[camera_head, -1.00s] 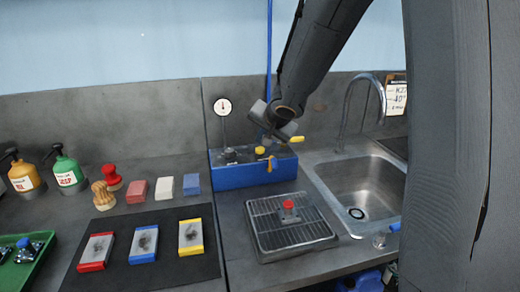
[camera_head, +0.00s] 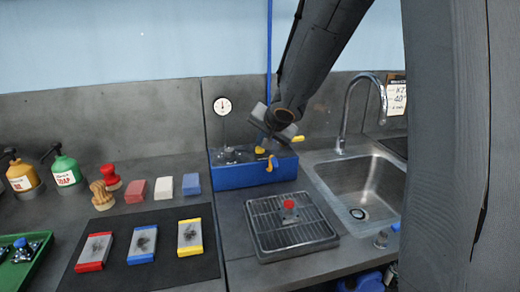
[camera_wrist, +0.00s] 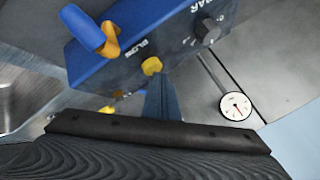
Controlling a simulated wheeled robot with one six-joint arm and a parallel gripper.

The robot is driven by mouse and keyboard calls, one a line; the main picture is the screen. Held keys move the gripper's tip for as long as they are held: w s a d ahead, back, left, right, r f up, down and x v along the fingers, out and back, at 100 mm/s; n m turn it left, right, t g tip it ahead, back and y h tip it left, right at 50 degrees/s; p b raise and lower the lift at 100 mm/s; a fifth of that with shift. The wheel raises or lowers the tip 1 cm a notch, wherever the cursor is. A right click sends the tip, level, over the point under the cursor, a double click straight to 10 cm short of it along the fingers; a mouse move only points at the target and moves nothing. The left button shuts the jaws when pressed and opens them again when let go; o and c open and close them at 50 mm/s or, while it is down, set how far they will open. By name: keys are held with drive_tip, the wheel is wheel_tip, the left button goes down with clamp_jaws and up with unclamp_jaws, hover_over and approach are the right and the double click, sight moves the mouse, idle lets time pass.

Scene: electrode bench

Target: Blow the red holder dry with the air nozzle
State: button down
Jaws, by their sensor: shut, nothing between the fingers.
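The blue air box (camera_head: 255,176) is behind the rack. In the wrist view, the box front (camera_wrist: 125,60) bears a "BLOW" label and a yellow button (camera_wrist: 152,66). A blue air nozzle (camera_wrist: 82,28) sits in an orange hook (camera_wrist: 108,42) on that front. My gripper (camera_wrist: 156,84) is shut and empty, its tip close to the yellow button. I cannot tell whether they touch.
At left are a dark mat (camera_head: 120,265), several coloured blocks, brushes, bottles (camera_head: 66,172) and a green tray (camera_head: 40,262).

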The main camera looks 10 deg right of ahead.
sight(261, 150)
drive_tip(key=shift+f+b, duration=0.45)
drive_tip(key=shift+f, duration=0.1)
idle(0.4)
drive_tip(key=shift+r, duration=0.2)
drive_tip(key=shift+r+p, duration=0.85)
drive_tip(key=shift+p, duration=0.5)
drive_tip(key=shift+r, duration=0.1)
wheel_tip(261, 150, up, 5)
drive_tip(key=p, duration=0.6)
drive_tip(key=shift+s, duration=0.15)
